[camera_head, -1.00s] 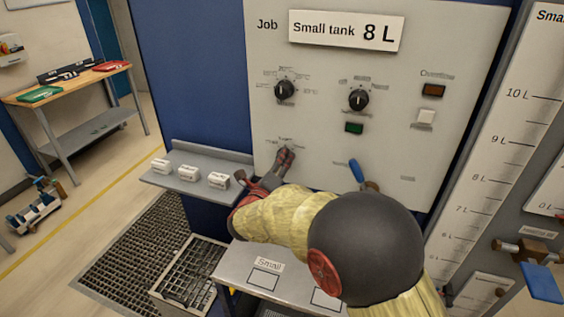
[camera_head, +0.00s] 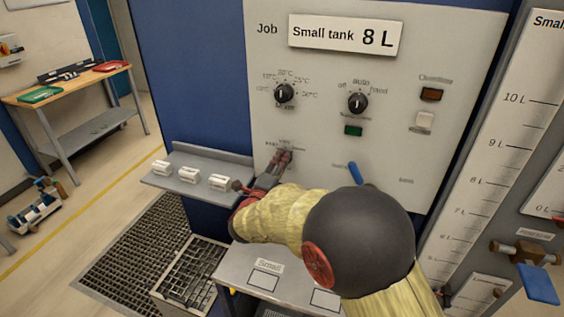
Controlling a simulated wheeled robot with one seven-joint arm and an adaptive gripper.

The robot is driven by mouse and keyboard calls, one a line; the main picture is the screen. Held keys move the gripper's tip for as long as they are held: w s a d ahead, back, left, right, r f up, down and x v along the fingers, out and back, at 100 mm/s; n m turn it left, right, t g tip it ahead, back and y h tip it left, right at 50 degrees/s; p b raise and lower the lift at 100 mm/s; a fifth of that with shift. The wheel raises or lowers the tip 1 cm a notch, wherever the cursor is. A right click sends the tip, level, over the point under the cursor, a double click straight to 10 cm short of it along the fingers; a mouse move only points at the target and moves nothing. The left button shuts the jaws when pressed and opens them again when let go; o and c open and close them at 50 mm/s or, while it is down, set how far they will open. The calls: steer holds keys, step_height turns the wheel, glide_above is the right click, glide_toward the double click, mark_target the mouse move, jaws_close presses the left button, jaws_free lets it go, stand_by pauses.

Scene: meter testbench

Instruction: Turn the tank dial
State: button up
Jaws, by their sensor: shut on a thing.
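The tank dial seems to be the lower left control on the grey panel (camera_head: 460,60), under small lettering, but my gripper hides nearly all of it. My gripper (camera_head: 284,158) is against the panel there, with its fingers shut on the dial. The dial's pointer cannot be made out. A sign (camera_head: 345,36) above reads "Small tank 8 L". Two black dials sit higher up: one with temperature marks (camera_head: 284,93) at the left and one marked off, auto and hand (camera_head: 357,102) at the right.
A blue lever (camera_head: 356,174) stands just right of my gripper. A ledge with several white blocks (camera_head: 188,175) is at the left. A shelf marked Small (camera_head: 240,274) lies below my arm. A level gauge (camera_head: 497,170) and blue valve handle (camera_head: 539,285) are at the right.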

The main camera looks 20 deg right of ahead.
steer(key=n+p, duration=0.1)
steer(key=n, duration=0.2)
steer(key=shift+n+p, duration=0.35)
steer(key=shift+n, duration=0.05)
steer(key=n+p, duration=0.2)
steer(key=n, duration=0.1)
steer(key=shift+r+n, duration=0.15)
steer(key=shift+n, duration=0.15)
steer(key=shift+n+p, duration=1.65)
steer(key=shift+n, duration=0.95)
steer(key=o, duration=1.1)
steer(key=shift+o, duration=0.2)
steer(key=shift+a, duration=0.1)
steer(key=v, duration=1.2)
